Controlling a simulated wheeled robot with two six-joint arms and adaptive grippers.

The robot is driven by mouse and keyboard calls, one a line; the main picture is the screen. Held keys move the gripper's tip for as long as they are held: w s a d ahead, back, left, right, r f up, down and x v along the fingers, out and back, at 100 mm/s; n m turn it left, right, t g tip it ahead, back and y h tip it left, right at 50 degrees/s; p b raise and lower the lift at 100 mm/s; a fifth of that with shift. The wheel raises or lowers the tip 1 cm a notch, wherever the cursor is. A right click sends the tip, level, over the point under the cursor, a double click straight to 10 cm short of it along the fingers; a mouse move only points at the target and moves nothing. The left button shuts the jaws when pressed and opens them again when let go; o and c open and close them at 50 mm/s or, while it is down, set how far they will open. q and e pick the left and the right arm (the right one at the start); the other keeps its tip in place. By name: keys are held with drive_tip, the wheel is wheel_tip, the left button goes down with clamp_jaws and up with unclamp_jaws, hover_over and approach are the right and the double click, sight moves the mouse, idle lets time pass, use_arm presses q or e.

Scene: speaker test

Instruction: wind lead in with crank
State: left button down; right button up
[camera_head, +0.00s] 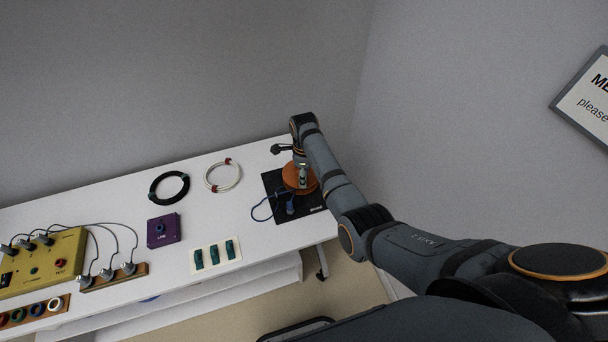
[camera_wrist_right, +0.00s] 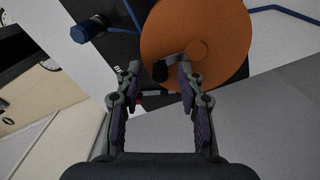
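An orange reel (camera_head: 290,177) stands on a black base plate (camera_head: 313,202) at the right end of the white table. In the right wrist view the reel (camera_wrist_right: 210,25) fills the upper middle, with a crank arm ending in a dark knob (camera_wrist_right: 160,71). My right gripper (camera_wrist_right: 159,68) is open, its fingers on either side of the knob with a gap visible at each side. In the head view my arm partly hides the reel. A blue lead (camera_head: 255,215) loops off the plate's left side; a blue plug (camera_wrist_right: 85,31) shows at upper left in the wrist view. My left gripper is out of view.
On the table (camera_head: 110,203) are a black cable ring (camera_head: 155,188), a white cable ring (camera_head: 209,186), a purple box (camera_head: 163,231), a white panel with green pieces (camera_head: 215,256) and a yellow tester box (camera_head: 45,262) with grey plugs. A wall stands behind the table.

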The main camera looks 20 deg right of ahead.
clamp_jaws()
idle(0.4)
